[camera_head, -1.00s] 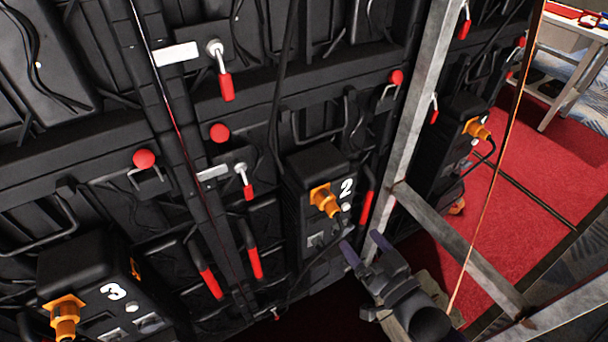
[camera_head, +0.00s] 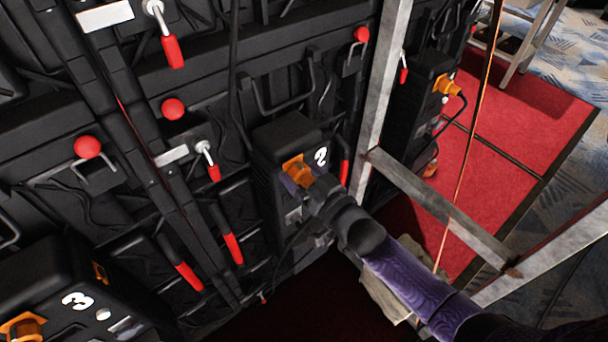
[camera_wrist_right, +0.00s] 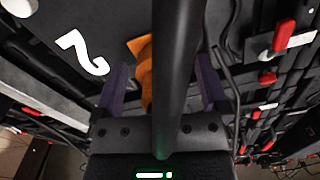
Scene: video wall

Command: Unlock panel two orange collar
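Panel two's box (camera_head: 290,135) carries a white "2" and an orange collar (camera_head: 297,167) on its front. My right gripper (camera_head: 299,183) is at this collar, with a purple finger showing against its near left side. In the right wrist view the orange collar (camera_wrist_right: 144,70) lies between the two spread purple fingers of the gripper (camera_wrist_right: 162,88), closer to the left one. A dark upright bar hides part of the collar, and I cannot tell whether either finger touches it. My left gripper is not in view.
Panel three's box (camera_head: 65,280) with its own orange collar (camera_head: 22,328) is at lower left. Another box with an orange connector (camera_head: 443,85) stands behind the grey metal frame (camera_head: 378,105). Red-handled latches (camera_head: 172,52) stick out from the panel backs. Red carpet (camera_head: 500,160) is clear at right.

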